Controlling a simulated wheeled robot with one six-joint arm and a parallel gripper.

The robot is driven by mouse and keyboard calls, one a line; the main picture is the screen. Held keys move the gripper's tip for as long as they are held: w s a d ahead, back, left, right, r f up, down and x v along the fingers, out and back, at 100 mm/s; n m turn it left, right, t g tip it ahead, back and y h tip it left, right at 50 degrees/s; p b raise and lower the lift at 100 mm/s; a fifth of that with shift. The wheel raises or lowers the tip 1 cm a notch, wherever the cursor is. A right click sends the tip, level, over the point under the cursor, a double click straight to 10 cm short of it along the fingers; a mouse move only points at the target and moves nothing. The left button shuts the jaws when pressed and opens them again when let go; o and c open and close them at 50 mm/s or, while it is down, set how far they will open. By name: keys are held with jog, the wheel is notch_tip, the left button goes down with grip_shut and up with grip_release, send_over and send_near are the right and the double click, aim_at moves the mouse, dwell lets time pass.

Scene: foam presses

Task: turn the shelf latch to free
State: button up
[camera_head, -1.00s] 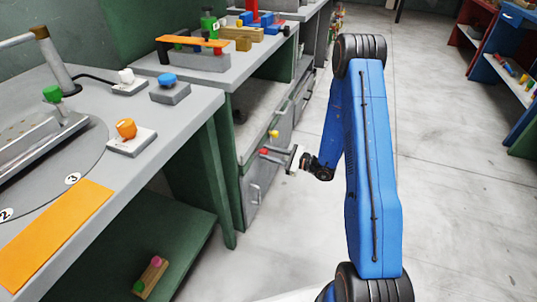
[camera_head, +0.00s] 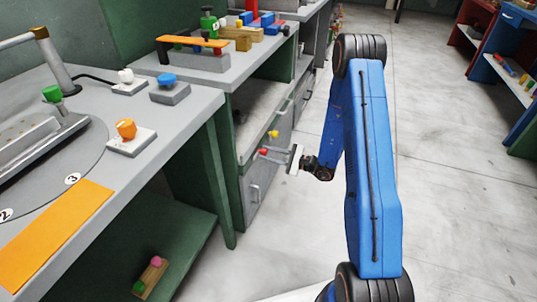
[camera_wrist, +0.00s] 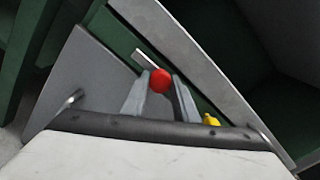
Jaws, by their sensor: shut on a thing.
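The shelf latch shows as a red knob (camera_head: 263,151) on the front of the grey cabinet under the middle bench. In the wrist view the red knob (camera_wrist: 160,81) sits between my two fingertips, with a short pale bar (camera_wrist: 145,59) reaching up and left from behind it. My gripper (camera_head: 267,154) reaches the cabinet front from the right, and its fingers are closed on the red knob. The gripper also shows in the wrist view (camera_wrist: 160,88). The fingers hide part of the latch, and its mount is too small to make out.
A yellow knob (camera_head: 274,134) is close beside the red one. The grey cabinet door (camera_head: 254,187) has a bar handle below. An open shelf (camera_head: 262,108) is above. The floor (camera_head: 450,180) to the right is clear.

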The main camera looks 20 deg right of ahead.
jog(key=o, duration=1.1)
jog(key=shift+c, duration=0.2)
jog(key=shift+s+d, duration=0.1)
jog(key=v, duration=1.7)
jog(key=shift+d, duration=0.1)
